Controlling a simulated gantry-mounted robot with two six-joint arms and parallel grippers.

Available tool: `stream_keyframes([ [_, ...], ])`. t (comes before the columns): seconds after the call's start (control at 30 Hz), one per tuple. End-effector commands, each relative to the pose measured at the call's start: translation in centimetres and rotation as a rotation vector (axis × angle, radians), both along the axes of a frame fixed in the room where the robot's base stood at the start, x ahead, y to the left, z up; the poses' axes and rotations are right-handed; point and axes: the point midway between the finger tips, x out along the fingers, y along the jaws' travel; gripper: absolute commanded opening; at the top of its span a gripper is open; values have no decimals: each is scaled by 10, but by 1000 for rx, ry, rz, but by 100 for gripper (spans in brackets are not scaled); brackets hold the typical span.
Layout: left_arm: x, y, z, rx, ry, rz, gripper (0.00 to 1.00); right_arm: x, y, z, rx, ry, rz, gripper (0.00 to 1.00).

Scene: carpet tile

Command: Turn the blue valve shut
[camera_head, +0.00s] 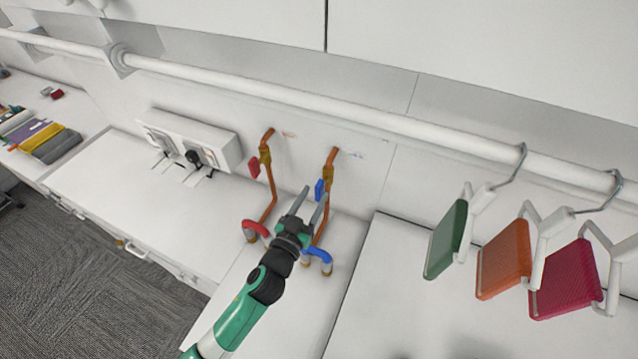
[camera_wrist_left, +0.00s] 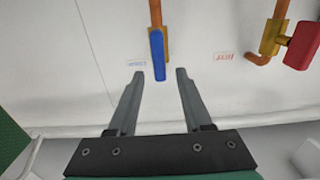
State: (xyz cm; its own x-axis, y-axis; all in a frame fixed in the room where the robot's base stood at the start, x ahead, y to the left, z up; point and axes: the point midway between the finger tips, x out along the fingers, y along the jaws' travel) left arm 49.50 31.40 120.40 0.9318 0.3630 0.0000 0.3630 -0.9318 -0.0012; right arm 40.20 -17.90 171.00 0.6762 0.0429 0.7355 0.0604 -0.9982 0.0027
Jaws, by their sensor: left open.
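The blue valve handle (camera_head: 319,190) sits on a copper pipe (camera_head: 329,168) against the white wall. In the left wrist view, the blue handle (camera_wrist_left: 157,55) runs roughly in line with its pipe, its free end pointing down between my fingertips. My left gripper (camera_head: 315,194) is open and empty, with its two fingers reaching toward the handle. In the left wrist view, the fingertips (camera_wrist_left: 160,74) lie on either side of the handle's end, with a gap on both sides. I cannot tell the depth between them exactly. My right gripper is not in view.
A red valve handle (camera_head: 254,167) sits on a parallel copper pipe to the left. Red (camera_head: 256,229) and blue (camera_head: 320,255) curved pieces stand below. A wall box (camera_head: 192,140) is further left. Green (camera_head: 446,240), orange (camera_head: 503,260) and crimson (camera_head: 566,281) pads hang from the white rail at right.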

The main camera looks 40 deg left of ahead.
Motion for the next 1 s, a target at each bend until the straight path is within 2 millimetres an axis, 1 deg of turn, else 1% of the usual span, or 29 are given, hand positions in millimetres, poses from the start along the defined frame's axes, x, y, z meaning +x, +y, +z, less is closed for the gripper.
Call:
stream_keyframes([
  [0.03, 10, 4, 2, -1, -1, 1, 50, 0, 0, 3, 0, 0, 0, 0],
  [0.1, 21, 8, 0, -1, 0, 1, 50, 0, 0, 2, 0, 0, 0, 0],
  [0.2, 30, 12, 0, -1, -1, 0, 50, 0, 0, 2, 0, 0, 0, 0],
  [0.3, 35, 13, 0, -1, 0, -1, 50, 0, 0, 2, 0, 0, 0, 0],
  [0.5, 35, 14, 0, -1, 0, -1, 50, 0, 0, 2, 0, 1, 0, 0],
  [0.53, 35, 14, 0, -1, 0, -1, 48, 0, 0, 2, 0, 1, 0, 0],
  [0.57, 35, 14, 0, -1, 0, -1, 43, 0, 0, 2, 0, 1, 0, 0],
  [0.6, 35, 14, 0, -1, 0, -1, 36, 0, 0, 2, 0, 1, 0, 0],
  [0.67, 35, 14, 0, -1, 0, -1, 25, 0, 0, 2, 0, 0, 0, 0],
  [0.7, 35, 14, 0, -1, 0, -1, 18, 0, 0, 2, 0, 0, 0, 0],
  [0.8, 35, 14, 0, -1, 0, -1, 0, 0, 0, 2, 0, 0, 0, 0],
  [1.0, 35, 13, 0, -1, 0, -1, 0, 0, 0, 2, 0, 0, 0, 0],
])
